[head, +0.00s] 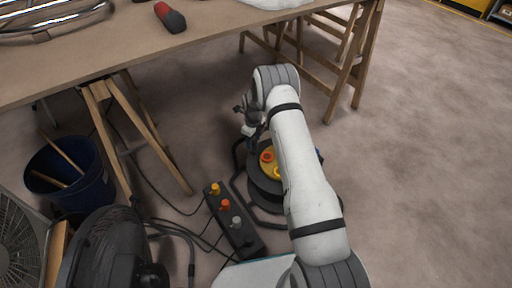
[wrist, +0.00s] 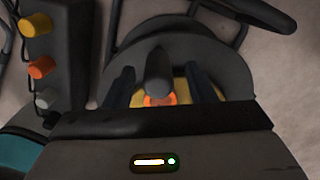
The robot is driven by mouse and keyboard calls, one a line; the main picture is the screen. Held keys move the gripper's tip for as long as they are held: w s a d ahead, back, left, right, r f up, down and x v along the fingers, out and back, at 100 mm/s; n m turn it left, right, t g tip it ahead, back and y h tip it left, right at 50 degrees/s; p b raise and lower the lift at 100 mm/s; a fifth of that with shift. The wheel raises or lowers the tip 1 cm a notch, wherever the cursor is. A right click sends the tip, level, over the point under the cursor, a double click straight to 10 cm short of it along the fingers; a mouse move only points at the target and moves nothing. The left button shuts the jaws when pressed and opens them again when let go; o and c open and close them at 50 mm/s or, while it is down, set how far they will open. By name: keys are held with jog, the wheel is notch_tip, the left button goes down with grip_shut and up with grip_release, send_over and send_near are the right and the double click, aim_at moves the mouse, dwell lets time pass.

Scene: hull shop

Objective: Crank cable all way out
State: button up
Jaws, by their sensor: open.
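The cable reel (head: 267,190) stands on the floor below my arm, a black drum with a yellow centre and orange-red parts. My arm hides its right part in the head view. My gripper (head: 251,122) points down over the reel. In the wrist view my gripper (wrist: 160,75) is open, one dark finger on each side of a dark upright knob, seemingly the crank handle (wrist: 158,68). I cannot tell whether the fingers touch it. The yellow hub (wrist: 181,98) and an orange ring show behind. How much cable is wound on is hidden.
A black socket box (head: 238,232) with yellow, orange and grey plugs lies left of the reel, cables running from it. A fan (head: 110,250) and blue bucket (head: 68,172) stand further left. A wooden trestle table (head: 110,50) stands behind. Floor to the right is clear.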

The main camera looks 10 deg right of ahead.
notch_tip(320, 180, down, 4)
jog(key=shift+r+b, duration=0.15)
jog(key=shift+b, duration=0.35)
grip_shut()
jog(key=shift+d, duration=0.35)
jog(key=shift+a, duration=0.3)
